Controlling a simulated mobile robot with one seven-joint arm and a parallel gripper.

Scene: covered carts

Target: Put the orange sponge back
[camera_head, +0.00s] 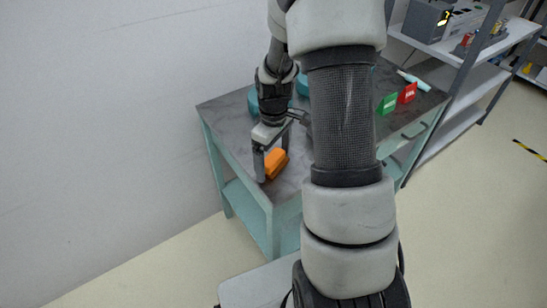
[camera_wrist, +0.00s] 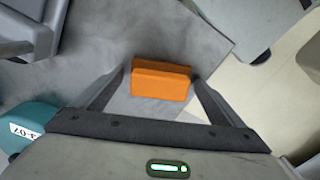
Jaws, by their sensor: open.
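The orange sponge (camera_head: 275,163) lies on the grey top of the teal cart (camera_head: 207,108), near its front left end. In the wrist view the sponge (camera_wrist: 161,80) is a plain orange block, lying between and just past the spread fingers. My gripper (camera_head: 272,165) is open above the cart top, with its fingers on either side of the sponge. Whether the fingertips touch the cart top, I cannot tell.
Teal round items (camera_head: 303,84) stand behind my gripper, one labelled in the wrist view (camera_wrist: 30,128). A green card (camera_head: 387,104), a red card (camera_head: 407,94) and a pale tube (camera_head: 413,80) are at the cart's far right. A grey shelf (camera_head: 470,78) stands behind; a white wall (camera_head: 110,110) is left.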

